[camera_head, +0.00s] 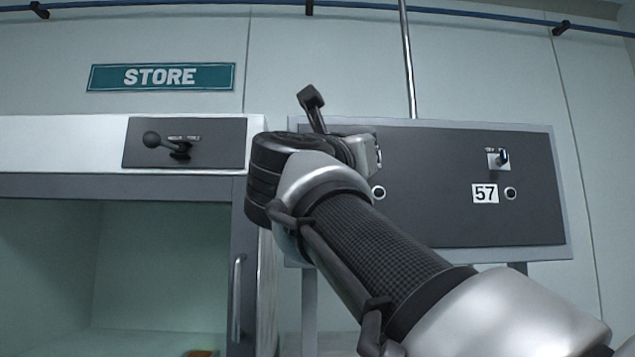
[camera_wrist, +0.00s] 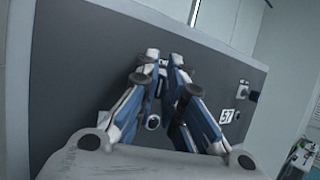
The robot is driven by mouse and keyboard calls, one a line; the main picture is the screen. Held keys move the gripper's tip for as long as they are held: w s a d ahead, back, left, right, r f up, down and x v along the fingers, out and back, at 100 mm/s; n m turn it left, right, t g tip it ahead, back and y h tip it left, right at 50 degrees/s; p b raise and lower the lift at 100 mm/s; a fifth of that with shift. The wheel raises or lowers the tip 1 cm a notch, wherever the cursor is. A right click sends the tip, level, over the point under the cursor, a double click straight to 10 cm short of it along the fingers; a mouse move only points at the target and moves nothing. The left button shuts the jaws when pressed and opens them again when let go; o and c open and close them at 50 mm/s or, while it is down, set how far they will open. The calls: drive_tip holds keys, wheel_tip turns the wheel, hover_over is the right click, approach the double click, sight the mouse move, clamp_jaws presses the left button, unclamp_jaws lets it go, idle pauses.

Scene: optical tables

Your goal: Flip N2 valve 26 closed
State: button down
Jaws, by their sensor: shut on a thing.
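My gripper (camera_wrist: 165,68) reaches the dark grey panel (camera_head: 430,215) with its blue and white fingers drawn together at the tips. It is shut on a small valve handle, which the fingertips mostly cover in the wrist view. A pale bit of the valve (camera_wrist: 152,53) shows at the tips. A round port (camera_wrist: 152,122) sits on the panel below it, between the fingers; it also shows in the head view (camera_head: 378,193). My wrist and forearm hide the valve's label, so the number 26 cannot be read. Whether the handle points open or closed cannot be told.
Valve 57 (camera_head: 499,159), with its label (camera_head: 485,194) and port, is to the right on the same panel. Left is a cabinet under a STORE sign (camera_head: 162,77), with a ball-ended lever (camera_head: 160,141) and a vertical door handle (camera_head: 237,300). A pipe (camera_head: 408,60) runs above the panel.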

drive_tip(key=shift+w+f+g+h, duration=0.1)
drive_tip(key=shift+g+h, duration=0.2)
drive_tip(key=c, duration=2)
unclamp_jaws()
drive_tip(key=v, duration=0.7)
drive_tip(key=shift+s+a+f, duration=0.1)
drive_tip(key=shift+s, duration=0.15)
